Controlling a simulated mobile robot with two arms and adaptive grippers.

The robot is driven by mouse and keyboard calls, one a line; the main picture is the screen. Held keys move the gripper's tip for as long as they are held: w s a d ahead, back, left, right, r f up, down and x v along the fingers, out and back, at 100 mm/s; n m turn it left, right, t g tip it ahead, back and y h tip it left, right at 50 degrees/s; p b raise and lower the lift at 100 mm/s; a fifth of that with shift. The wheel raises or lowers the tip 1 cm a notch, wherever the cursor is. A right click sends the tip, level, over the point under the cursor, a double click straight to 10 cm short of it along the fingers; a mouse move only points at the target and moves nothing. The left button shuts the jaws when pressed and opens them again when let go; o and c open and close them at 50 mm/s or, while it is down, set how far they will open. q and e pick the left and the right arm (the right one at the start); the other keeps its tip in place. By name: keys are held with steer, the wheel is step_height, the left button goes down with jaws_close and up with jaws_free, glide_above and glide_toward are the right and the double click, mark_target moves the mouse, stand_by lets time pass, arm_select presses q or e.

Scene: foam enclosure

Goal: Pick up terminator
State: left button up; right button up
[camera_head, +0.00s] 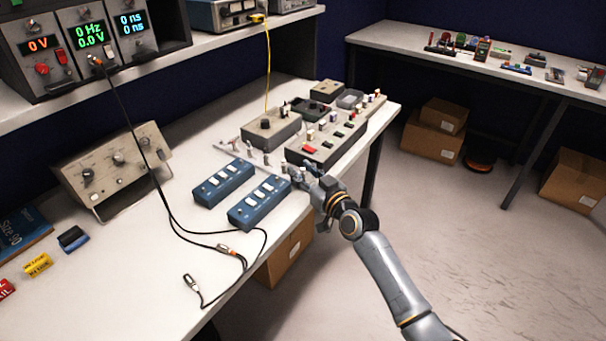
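My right gripper (288,170) reaches in from the lower right, at the bench's front edge. It is beside the right end of the nearer blue switch box (259,202) and in front of a grey panel box (327,143). Its fingers are small and blend with what is behind them, so I cannot tell their opening or whether anything is between them. Several small silvery connector-like parts (249,151) lie just left of the gripper; the terminator may be among them, but they are too small to tell apart. My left gripper is not in view.
A second blue switch box (223,183) lies behind the nearer one. A grey knob box (271,130) stands behind the small parts. A black cable (181,226) crosses the bench at left; a yellow cable (268,62) hangs from the shelf. The floor at right is mostly open.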

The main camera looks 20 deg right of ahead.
jaws_close()
